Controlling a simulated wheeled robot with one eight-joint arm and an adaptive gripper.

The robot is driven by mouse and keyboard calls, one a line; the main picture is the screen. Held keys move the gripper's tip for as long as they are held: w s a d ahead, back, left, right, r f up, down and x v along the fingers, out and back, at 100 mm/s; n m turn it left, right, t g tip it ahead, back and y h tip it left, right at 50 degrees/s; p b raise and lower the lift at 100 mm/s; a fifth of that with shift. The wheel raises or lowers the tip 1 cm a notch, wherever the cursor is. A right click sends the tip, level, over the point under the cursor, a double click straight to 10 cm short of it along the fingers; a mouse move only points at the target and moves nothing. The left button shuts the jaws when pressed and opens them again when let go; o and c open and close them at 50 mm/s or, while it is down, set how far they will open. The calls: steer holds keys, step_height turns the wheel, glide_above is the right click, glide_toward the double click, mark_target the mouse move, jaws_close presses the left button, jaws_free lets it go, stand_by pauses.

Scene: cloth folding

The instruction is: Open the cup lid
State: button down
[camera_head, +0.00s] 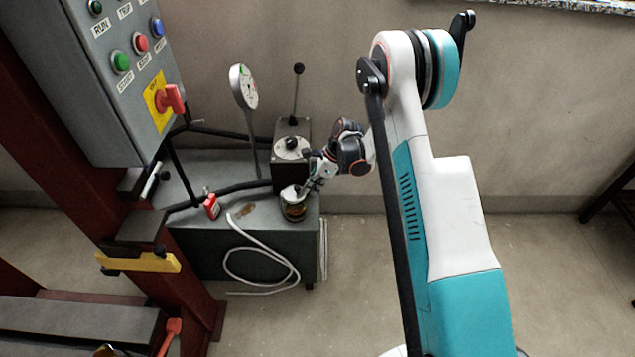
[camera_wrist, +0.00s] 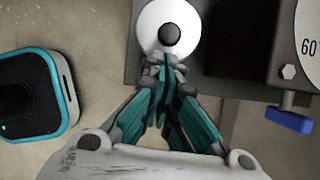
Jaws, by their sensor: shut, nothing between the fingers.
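The cup (camera_head: 293,212) stands on the grey bench top near its front right corner. Its body looks dark and glassy in the head view. Its white lid (camera_head: 291,194) is on top and shows in the wrist view (camera_wrist: 150,28) as a white disc with a black knob (camera_wrist: 169,34). My gripper (camera_head: 303,190) reaches the lid from the right. In the wrist view my gripper (camera_wrist: 165,62) has its fingertips together at the near edge of the lid, just short of the knob. Whether they touch the lid I cannot tell. The cup body is hidden under the lid in the wrist view.
A dark box with a dial (camera_head: 291,150) and lever stands right behind the cup. A grey control panel (camera_head: 100,80) stands at the left. Open floor lies right of the bench (camera_head: 240,245).

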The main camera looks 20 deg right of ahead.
steer(key=shift+x, duration=0.8)
steer(key=shift+r, duration=0.1)
steer(key=shift+a+r, duration=0.15)
steer(key=shift+r, duration=0.1)
